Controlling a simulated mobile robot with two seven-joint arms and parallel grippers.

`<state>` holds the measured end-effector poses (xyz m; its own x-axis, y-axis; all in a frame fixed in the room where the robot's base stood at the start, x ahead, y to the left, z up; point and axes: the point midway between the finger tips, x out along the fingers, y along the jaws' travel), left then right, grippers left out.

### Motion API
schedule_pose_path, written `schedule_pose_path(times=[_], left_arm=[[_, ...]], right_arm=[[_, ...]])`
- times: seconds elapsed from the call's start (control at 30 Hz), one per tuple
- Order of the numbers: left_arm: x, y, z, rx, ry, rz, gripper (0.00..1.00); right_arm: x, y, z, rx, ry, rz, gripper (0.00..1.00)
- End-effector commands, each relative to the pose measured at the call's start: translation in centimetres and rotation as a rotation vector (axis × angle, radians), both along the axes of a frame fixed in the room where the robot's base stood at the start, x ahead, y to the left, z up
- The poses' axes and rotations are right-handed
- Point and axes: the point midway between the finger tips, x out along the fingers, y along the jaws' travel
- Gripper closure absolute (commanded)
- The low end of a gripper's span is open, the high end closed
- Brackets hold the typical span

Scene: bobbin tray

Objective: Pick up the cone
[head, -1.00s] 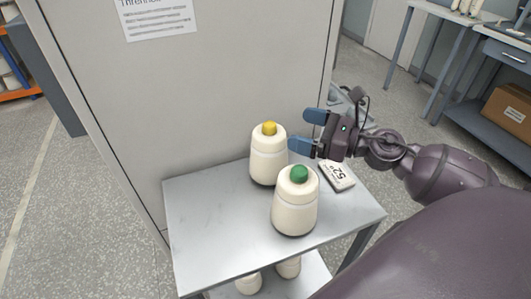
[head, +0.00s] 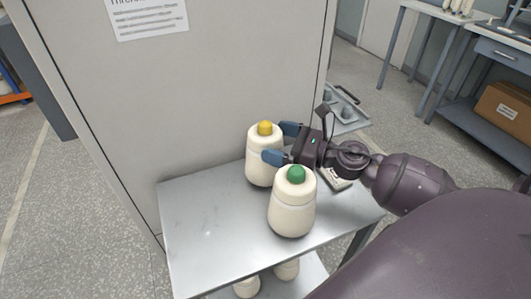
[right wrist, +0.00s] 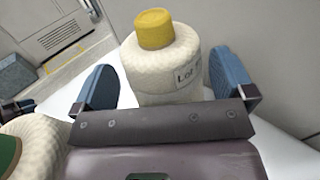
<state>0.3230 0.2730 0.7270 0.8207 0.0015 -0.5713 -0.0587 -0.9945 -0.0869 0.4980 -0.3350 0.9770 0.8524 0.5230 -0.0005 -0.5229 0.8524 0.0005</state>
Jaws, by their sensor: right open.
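A cream thread cone with a yellow top (head: 262,168) stands upright on the metal table (head: 200,235), near the wall panel. A second cream cone with a green top (head: 292,210) stands in front of it. My right gripper (head: 279,143) is open, with its blue fingers at the sides of the yellow-topped cone. In the right wrist view the yellow-topped cone (right wrist: 160,65) stands between the two open fingers, with a gap on each side and a label on its side. The green-topped cone (right wrist: 30,145) shows at lower left there. My left gripper is not in view.
A dark-lettered device (head: 335,178) lies on the table behind the right wrist, partly hidden. More cream cones (head: 286,268) stand on the lower shelf. A grey panel (head: 230,75) rises behind the table. The table's left part is clear.

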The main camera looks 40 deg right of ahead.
Motion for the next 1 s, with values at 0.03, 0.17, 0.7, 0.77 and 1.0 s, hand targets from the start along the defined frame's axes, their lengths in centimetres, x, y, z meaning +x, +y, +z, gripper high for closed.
schedule_pose_path(times=[0.03, 0.17, 0.7, 0.77, 1.0], left_arm=[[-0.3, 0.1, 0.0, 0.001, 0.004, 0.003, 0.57], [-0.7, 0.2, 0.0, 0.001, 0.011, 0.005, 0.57], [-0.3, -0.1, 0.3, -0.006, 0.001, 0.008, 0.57], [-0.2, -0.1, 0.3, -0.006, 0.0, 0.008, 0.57], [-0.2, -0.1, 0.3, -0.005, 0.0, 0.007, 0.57]], right_arm=[[0.6, 0.4, 0.3, -0.002, -0.005, 0.002, 0.0], [1.7, 1.0, 0.2, 0.0, -0.002, 0.0, 0.0], [2.3, 1.4, 0.0, 0.0, 0.0, 0.0, 0.21], [2.3, 1.4, 0.0, 0.0, 0.0, 0.0, 0.31], [2.3, 1.5, 0.1, 0.001, -0.002, 0.0, 0.61]])
